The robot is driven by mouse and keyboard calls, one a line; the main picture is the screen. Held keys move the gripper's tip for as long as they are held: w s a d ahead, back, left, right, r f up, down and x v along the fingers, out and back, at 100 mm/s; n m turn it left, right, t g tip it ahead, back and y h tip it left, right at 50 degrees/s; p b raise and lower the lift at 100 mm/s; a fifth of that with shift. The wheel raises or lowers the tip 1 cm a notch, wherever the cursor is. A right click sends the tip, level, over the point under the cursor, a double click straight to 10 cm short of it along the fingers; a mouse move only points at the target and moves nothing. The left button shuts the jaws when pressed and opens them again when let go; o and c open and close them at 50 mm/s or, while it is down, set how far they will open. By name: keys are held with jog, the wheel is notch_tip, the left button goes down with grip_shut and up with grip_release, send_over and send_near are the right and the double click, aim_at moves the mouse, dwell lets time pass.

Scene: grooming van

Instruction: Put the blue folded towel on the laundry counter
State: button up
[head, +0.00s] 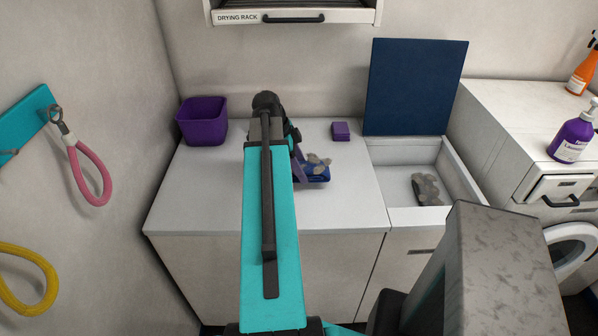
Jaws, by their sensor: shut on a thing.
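A blue folded towel (317,176) is in my gripper (308,168), over the middle of the white counter (250,212). A grey-brown patch shows on top of the towel; I cannot tell whether it is part of it. My gripper is shut on the towel, with a purple finger visible along its left side. My arm hides part of the gripper and of the counter. I cannot tell whether the towel touches the counter top.
A purple bin (202,122) stands at the counter's back left and a small purple block (341,131) at the back. An open compartment (458,178) with a raised blue lid (413,85) holds a grey-brown mottled thing (427,189). A drying rack (293,17) hangs above.

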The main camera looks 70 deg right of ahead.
jog(key=shift+w+d, duration=0.25)
jog(key=shift+w, duration=0.15)
jog(key=shift+f, duration=0.1)
jog(key=shift+f+p, duration=0.85)
jog(key=shift+f, duration=0.85)
jog(key=shift+f, duration=0.1)
jog(key=o, duration=1)
jog(key=shift+o, duration=0.2)
jog(key=shift+r, duration=0.2)
jog(key=shift+b+v, duration=1.9)
jog(key=shift+v, duration=4.05)
